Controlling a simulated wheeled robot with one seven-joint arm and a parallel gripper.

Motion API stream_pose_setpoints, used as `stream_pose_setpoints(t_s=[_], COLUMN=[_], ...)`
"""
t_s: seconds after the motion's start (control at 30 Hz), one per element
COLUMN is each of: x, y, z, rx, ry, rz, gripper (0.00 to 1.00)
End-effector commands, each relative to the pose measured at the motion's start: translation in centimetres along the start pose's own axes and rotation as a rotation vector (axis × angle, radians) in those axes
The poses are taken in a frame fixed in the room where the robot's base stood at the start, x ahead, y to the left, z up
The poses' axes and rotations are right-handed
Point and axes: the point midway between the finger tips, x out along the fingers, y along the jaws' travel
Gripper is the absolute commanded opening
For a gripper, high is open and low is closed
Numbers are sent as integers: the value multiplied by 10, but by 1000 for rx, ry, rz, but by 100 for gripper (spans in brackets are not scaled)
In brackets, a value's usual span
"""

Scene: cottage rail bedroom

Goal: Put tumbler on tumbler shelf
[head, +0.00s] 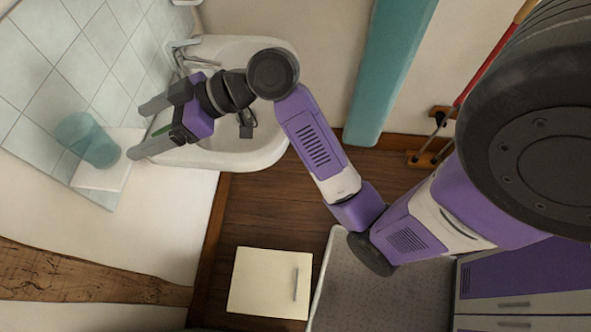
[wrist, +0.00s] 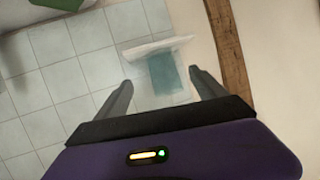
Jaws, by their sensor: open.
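A translucent teal tumbler (head: 88,136) stands on a small white wall shelf (head: 112,168) beside the tiles in the head view. In the wrist view the tumbler (wrist: 168,74) shows between the two fingers, with the pale shelf (wrist: 150,50) around it. My gripper (head: 139,128) is open, its fingers pointing left toward the tumbler. One fingertip is close to the tumbler's right side in the head view. In the wrist view my gripper (wrist: 160,80) holds nothing; whether a finger touches the tumbler cannot be told.
A white sink (head: 262,140) with a tap (head: 188,56) lies under and beside my arm. The tiled wall (head: 60,50) is close behind the shelf. A wooden beam (head: 80,270) runs below. A teal panel (head: 390,70) and a cream cabinet (head: 268,283) stand farther right.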

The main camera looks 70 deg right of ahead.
Motion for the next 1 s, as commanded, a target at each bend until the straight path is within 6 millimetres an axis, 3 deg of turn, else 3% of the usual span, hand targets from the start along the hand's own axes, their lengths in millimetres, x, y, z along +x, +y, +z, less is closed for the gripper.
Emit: stream_pose_setpoints(t_s=[0.03,0.27,0.5,0.73,1.0], x=[3,-7,-52,-114,-183], y=[-8,-29,-60,-95,-142], z=[21,98,160,188,181], rx=[51,208,253,204,98], ry=[-9,-22,-27,-4,56], rz=[29,218,386,478,467], gripper=[80,80,80,80,80])
